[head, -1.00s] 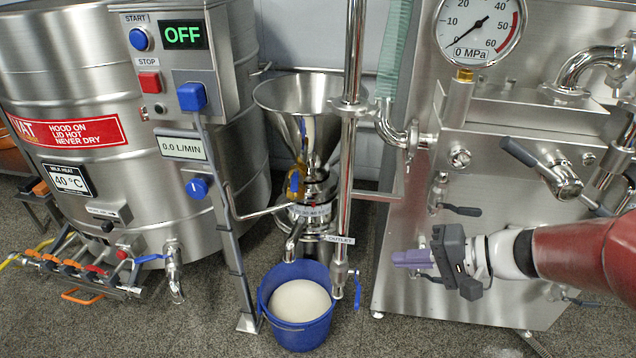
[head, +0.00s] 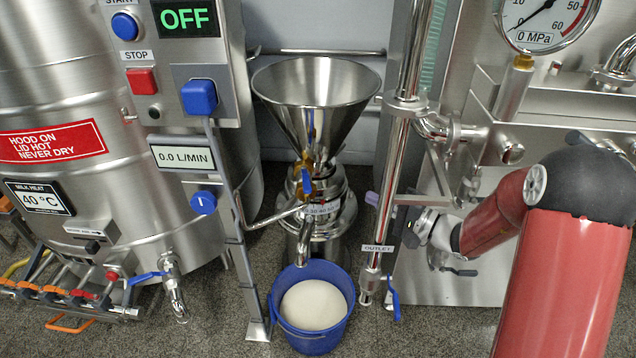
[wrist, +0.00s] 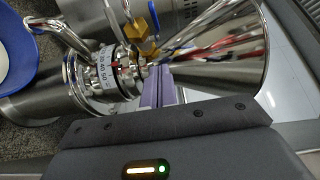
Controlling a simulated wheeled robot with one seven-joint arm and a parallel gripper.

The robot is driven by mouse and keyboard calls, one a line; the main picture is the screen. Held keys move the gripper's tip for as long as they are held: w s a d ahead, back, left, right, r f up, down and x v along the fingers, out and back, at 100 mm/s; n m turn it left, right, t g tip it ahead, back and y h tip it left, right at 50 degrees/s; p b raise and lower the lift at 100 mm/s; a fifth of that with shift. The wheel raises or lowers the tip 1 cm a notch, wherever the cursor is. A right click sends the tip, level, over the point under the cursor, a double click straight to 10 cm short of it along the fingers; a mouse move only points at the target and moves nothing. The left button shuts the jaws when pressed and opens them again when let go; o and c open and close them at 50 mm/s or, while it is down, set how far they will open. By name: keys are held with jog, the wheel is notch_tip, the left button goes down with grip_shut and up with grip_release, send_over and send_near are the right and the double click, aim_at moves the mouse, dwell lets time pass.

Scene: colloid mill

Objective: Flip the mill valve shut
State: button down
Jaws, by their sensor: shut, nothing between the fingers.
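The mill has a steel funnel hopper (head: 316,95) on a ringed steel body (head: 325,212). A brass valve with a blue lever (head: 306,181) sits at the hopper's neck; the lever hangs roughly upright in the head view. In the wrist view the brass valve body (wrist: 138,29) shows at the top, beyond the hopper neck. My gripper (head: 372,199) is right of the mill, partly hidden behind the outlet pipe. Its purple fingers (wrist: 157,86) are shut and empty, and point at the neck between hopper and mill body. Whether they touch it I cannot tell.
The vertical outlet pipe (head: 402,130) stands between my gripper and the head camera. A blue bucket (head: 312,338) with white liquid is under the mill spout. The control box (head: 170,75) reads OFF. A steel vat (head: 60,90) is at left; the panel with gauge (head: 548,18) is at right.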

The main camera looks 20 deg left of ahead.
jog(key=shift+a, duration=0.1)
jog(key=p, duration=0.1)
send_near(307, 183)
jog(key=w+a, duration=0.2)
jog(key=w, duration=0.4)
jog(key=shift+s+a+f+p, duration=0.1)
jog(key=shift+s+a, duration=0.25)
jog(key=shift+a, duration=0.25)
jog(key=shift+s+a+f+p, duration=0.15)
jog(key=shift+s+a, duration=0.2)
jog(key=shift+a, duration=0.2)
jog(key=shift+s+a+r+p, duration=0.1)
jog(key=shift+s+a, duration=0.25)
jog(key=shift+a, duration=0.25)
jog(key=shift+f, duration=0.1)
